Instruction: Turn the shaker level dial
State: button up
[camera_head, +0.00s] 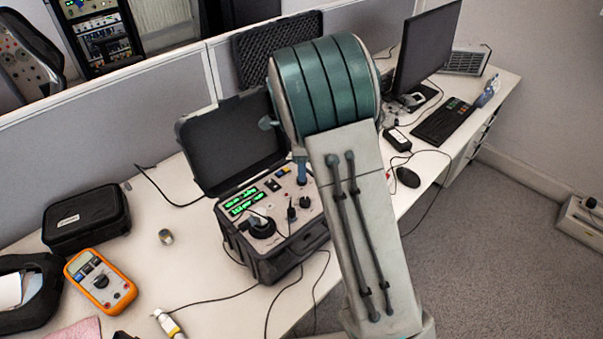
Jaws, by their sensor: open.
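An open black case (270,265) stands on the desk and holds a vibration calibrator with a light panel and green lit displays (243,200). A large black dial (262,227) sits at the panel's front left. A smaller dark knob (305,202) is farther right. The labels are too small to read, so I cannot tell which one is the shaker level dial. My arm rises in front of the case's right side and covers part of it. My gripper is not clearly visible; it seems hidden behind my arm. Nothing is seen touching the large dial.
The case lid (232,145) stands up behind the panel. An orange multimeter (101,281), a black pouch (86,219) and a small metal cylinder (166,237) lie to the left. Cables cross the desk's front. A monitor (427,50), keyboard (443,122) and mouse (408,177) are at right.

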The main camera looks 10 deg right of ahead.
notch_tip(320, 180, up, 10)
dwell(0.3)
jog(key=s+d+n+t, duration=0.1)
jog(key=s+d+n, duration=0.1)
jog(key=s+n, duration=0.8)
jog(key=s+d+r+n+t, duration=0.1)
jog(key=s+d+n+t, duration=0.1)
jog(key=s+n, duration=0.7)
jog(key=s+d, duration=0.1)
jog(key=s, duration=0.7)
jog(key=shift+s+d+r+n, duration=0.15)
jog(key=shift+s+d+n, duration=0.15)
jog(key=shift+n, duration=0.1)
